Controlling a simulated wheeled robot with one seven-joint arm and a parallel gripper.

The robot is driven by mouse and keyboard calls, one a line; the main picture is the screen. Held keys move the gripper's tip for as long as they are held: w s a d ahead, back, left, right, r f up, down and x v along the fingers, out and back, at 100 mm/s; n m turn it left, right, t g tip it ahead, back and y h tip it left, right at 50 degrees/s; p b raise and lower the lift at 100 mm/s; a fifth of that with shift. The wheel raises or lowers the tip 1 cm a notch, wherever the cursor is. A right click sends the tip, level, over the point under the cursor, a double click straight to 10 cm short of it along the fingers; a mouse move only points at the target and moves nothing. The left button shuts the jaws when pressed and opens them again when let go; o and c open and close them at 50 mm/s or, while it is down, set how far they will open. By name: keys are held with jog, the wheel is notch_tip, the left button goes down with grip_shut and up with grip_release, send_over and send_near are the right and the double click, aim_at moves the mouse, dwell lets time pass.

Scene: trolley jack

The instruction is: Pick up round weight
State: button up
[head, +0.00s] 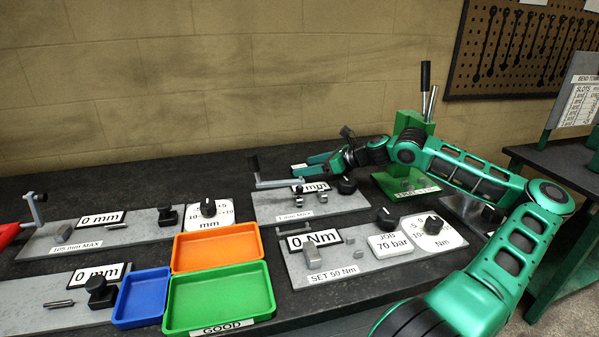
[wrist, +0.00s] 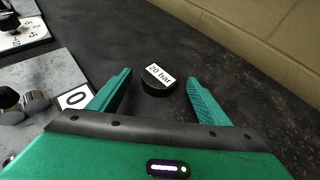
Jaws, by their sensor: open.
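The round weight (wrist: 158,84) is a short black disc with a white "20 bar" label on top. In the wrist view it lies on the dark bench top, between and slightly beyond the fingertips of my gripper (wrist: 160,82). The green fingers are open, one on each side, with a gap to the weight. In the head view my gripper (head: 304,165) is low over the back of the bench, behind the middle grey plate. A small pale patch shows between its fingers there, too small to read.
Beside my gripper is the grey plate (head: 270,205) with a crank and knobs. A green press (head: 408,150) stands to the right. Orange (head: 220,248), blue (head: 140,297) and green (head: 220,300) trays sit in front. The brick wall (wrist: 275,50) is close behind.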

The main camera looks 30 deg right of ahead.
jog(key=shift+x, duration=1.1)
jog(key=c, duration=1.4)
jog(key=shift+r, duration=0.1)
jog(key=shift+c, duration=0.8)
jog(key=shift+r, duration=0.1)
